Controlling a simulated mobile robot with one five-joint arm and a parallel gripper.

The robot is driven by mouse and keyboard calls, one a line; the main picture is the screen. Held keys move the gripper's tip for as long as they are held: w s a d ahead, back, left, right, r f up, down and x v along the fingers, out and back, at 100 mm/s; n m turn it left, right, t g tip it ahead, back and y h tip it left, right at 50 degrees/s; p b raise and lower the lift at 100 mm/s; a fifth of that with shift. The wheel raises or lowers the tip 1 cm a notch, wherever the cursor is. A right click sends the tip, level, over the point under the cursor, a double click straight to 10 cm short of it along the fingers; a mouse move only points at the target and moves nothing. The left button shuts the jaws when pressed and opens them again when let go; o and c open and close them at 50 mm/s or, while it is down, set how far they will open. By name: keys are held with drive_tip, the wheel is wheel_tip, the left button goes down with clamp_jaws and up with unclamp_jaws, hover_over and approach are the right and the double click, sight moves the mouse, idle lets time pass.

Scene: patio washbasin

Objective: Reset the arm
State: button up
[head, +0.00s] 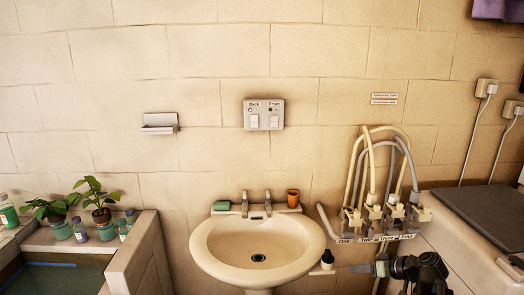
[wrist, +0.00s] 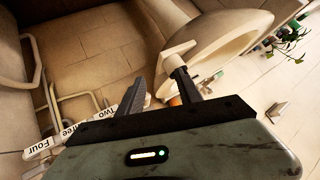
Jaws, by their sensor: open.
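My gripper (head: 362,268) is at the lower right in the head view, just right of the basin (head: 205,250) and below the labelled valve row. In the wrist view, its two fingers (wrist: 162,84) are spread apart, with no object held between them. A small pale piece with a dark part (head: 327,258) is by the basin's right edge. A pale T-shaped piece (wrist: 178,52) shows just past the right finger in the wrist view; I cannot tell whether they touch.
Several valves with hoses (head: 375,212) stand above my gripper, over a label strip (wrist: 130,100). A dark-topped counter (head: 485,215) is at the right. A green soap bar (head: 221,205) and an orange cup (head: 293,197) sit on the basin's back. Potted plants (head: 100,215) stand left.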

drive_tip(key=s+a+f+g+h, duration=0.2)
drive_tip(key=s+a+g, duration=0.1)
drive_tip(key=a, duration=0.3)
drive_tip(key=s+a+f+m+g+h+p, duration=0.1)
drive_tip(key=s+a+f+g+h, duration=0.1)
drive_tip(key=a, duration=0.5)
drive_tip(key=s+a+f+g+h, duration=0.2)
drive_tip(key=s+a+f+g, duration=0.1)
drive_tip(key=a, duration=0.4)
drive_tip(key=shift+s+a+f+m+g+p, duration=0.15)
drive_tip(key=shift+s+m+g+p, duration=0.2)
drive_tip(key=shift+s, duration=0.3)
